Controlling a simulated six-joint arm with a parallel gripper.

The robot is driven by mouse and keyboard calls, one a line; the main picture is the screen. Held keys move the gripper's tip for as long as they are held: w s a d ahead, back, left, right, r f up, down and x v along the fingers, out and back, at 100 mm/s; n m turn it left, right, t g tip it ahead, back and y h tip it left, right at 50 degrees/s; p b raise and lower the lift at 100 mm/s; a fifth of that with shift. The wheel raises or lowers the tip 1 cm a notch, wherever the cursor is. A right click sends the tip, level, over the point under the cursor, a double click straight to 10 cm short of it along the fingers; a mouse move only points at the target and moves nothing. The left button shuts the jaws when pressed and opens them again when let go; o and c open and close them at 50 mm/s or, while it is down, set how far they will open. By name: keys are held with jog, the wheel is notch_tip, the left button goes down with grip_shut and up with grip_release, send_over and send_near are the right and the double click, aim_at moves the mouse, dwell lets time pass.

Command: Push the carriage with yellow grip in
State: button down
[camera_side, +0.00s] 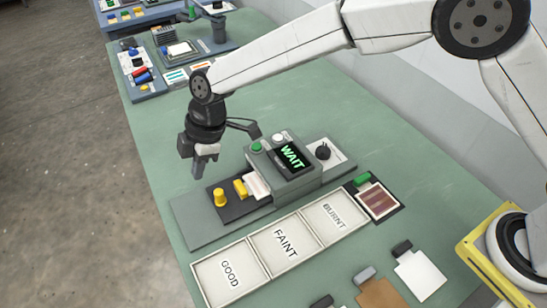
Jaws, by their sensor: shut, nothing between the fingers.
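The calender press (295,182) is a grey box on the green table, with a screen (291,156) that reads WAIT in green. A dark carriage (243,205) sticks out at its left side. The carriage carries a yellow grip (219,197) near its outer end, a yellow block (240,188) and a pale piece (257,186) at the press mouth. My gripper (205,173) is shut and empty. In the picture it is above and to the left of the yellow grip, apart from it.
A tray (248,242) with GOOD, FAINT and BURNT sections lies in front of the press. A green-gripped plate with a striped piece (378,200) is at its right. Tags (420,274) lie near the front. Other devices (180,50) stand at the back.

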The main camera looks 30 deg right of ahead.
aim_at(220, 191)
jog(key=x, duration=1)
jog(key=shift+d+r, duration=0.15)
jog(key=shift+d, duration=1.9)
jog(key=shift+d, duration=1.25)
